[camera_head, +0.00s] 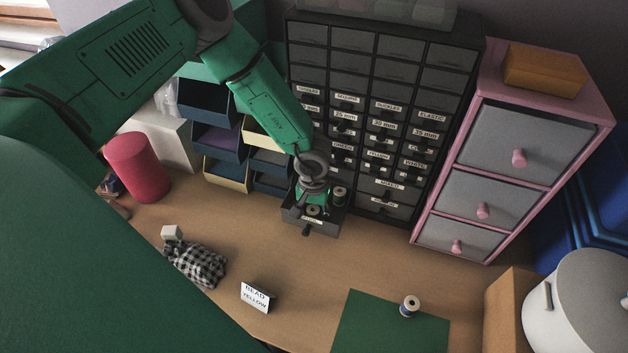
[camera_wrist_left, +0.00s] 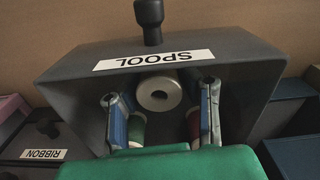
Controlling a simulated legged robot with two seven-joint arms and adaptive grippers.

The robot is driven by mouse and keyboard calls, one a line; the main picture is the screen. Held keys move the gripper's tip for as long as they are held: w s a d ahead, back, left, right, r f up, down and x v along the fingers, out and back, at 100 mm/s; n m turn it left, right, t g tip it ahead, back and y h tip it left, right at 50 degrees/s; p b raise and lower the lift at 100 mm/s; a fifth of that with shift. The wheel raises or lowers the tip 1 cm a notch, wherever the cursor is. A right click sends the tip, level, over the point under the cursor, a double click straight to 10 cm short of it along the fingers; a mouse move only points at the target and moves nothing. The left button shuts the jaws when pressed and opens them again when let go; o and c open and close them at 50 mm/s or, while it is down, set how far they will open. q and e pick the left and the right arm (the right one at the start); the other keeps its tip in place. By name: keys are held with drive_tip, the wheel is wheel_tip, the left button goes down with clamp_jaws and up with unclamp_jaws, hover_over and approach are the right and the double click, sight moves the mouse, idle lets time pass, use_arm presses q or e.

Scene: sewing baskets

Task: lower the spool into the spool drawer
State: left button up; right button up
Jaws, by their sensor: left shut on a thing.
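My left gripper (camera_head: 312,203) points down into the open spool drawer (camera_head: 325,228) at the base of the dark cabinet. In the left wrist view the drawer's front carries a SPOOL label (camera_wrist_left: 152,60) and a dark knob. The gripper (camera_wrist_left: 160,100) is shut on a spool (camera_wrist_left: 159,92) with a pale round end, held between its two fingers inside the drawer's outline. Whether this spool touches the drawer's floor is hidden. My right gripper is not in view.
A BEAD YELLOW card (camera_head: 257,297) and a checkered cloth bundle (camera_head: 198,264) lie on the table. A pink drawer unit (camera_head: 452,190) stands right of the cabinet (camera_head: 385,60). The table before the drawer is clear.

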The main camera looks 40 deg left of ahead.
sight(314, 208)
use_arm(q)
drive_tip(key=o, duration=1)
wheel_tip(314, 208, up, 12)
drive_tip(key=shift+a+f, duration=0.1)
